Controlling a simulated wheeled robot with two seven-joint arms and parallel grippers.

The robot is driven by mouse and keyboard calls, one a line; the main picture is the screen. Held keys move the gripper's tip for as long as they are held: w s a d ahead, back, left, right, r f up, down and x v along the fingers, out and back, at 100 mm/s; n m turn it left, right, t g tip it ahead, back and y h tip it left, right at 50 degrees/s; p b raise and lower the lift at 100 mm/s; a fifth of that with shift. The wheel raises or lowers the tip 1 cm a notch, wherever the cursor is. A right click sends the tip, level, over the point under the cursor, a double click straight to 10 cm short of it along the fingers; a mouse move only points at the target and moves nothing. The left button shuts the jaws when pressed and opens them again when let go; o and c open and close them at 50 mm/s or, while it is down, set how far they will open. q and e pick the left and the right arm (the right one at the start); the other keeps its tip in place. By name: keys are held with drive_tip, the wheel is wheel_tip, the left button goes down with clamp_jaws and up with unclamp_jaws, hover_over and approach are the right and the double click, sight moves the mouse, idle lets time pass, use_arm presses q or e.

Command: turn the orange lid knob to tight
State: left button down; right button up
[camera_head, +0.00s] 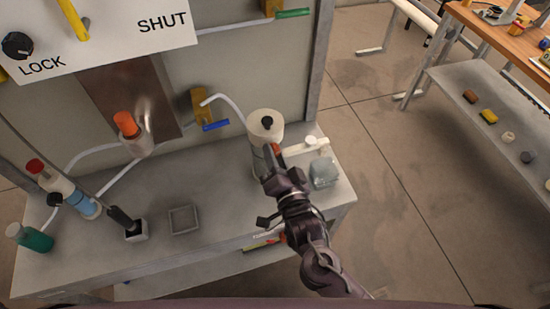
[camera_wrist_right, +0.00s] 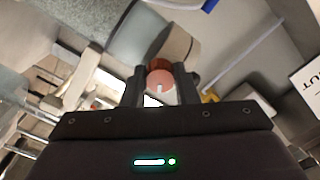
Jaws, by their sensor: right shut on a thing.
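The orange knob (camera_wrist_right: 160,79) shows between my right gripper's fingers in the right wrist view. It is round, with a pale mark on its face. In the head view a bit of its orange-red (camera_head: 277,149) shows at the side of a white canister (camera_head: 259,132) with a black top. My right gripper (camera_head: 272,160) is shut on the knob, and its fingers (camera_wrist_right: 161,88) stand at both sides of it. The gripper hides part of the knob and canister in the head view. Which way the knob is turned against any tight marking cannot be read. My left gripper is not in view.
A glassy block (camera_head: 324,172) and a white pipe fitting (camera_head: 311,143) stand close right of the gripper. An orange-capped fitting (camera_head: 127,125), a square tray (camera_head: 184,219) and a green bottle (camera_head: 30,237) are further left.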

drive_tip(key=m+b, duration=0.1)
drive_tip(key=m, duration=0.9)
drive_tip(key=shift+m+b, duration=0.3)
drive_tip(key=shift+b, duration=0.05)
idle(0.4)
drive_tip(key=o, duration=1)
drive_tip(key=b+v, duration=0.2)
drive_tip(key=v, duration=0.5)
drive_tip(key=shift+s+d+r, duration=0.1)
drive_tip(key=shift+s, duration=0.25)
